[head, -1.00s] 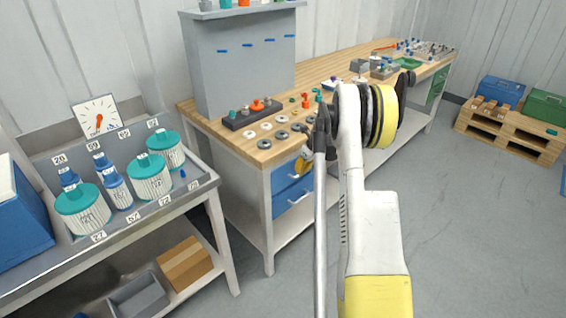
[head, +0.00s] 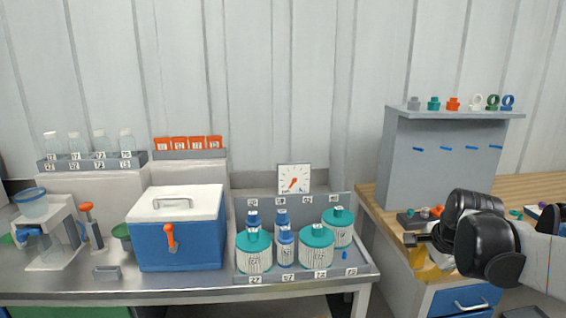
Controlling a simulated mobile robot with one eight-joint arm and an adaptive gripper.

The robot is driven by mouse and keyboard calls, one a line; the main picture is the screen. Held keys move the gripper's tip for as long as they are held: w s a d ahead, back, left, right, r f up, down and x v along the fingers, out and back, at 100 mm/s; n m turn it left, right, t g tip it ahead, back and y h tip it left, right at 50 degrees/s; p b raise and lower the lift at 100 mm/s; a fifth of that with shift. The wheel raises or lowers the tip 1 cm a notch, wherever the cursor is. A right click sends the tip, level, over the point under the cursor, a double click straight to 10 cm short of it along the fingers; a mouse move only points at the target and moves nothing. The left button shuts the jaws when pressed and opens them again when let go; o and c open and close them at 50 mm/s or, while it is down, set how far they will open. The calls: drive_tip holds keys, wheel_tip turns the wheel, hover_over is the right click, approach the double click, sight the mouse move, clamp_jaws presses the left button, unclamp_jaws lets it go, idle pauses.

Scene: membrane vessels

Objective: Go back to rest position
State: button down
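My gripper (head: 413,240) shows small and dark at the right of the head view, in front of the near end of the wooden-topped bench (head: 372,192). It points left, with my black and white arm reaching in from the right edge. Its fingers are too small to tell whether they are open or shut. An amber-yellow thing (head: 430,262) shows just below it; I cannot tell whether the two touch.
A grey tray (head: 354,270) with teal-capped vessels (head: 316,246) and blue bottles (head: 286,246) stands on the metal table. Left of it are a blue cooler (head: 181,246) and a water-bottle rack (head: 92,160). A grey panel (head: 440,165) rises from the bench.

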drive_tip(key=s+a+n+t, duration=0.1)
drive_tip(key=s+a+n, duration=1.3)
drive_tip(key=s+n, duration=0.2)
drive_tip(key=s, duration=0.2)
drive_tip(key=shift+s+a+f+t, duration=0.2)
drive_tip(key=shift+s+f+t, duration=0.1)
drive_tip(key=shift+f, duration=0.1)
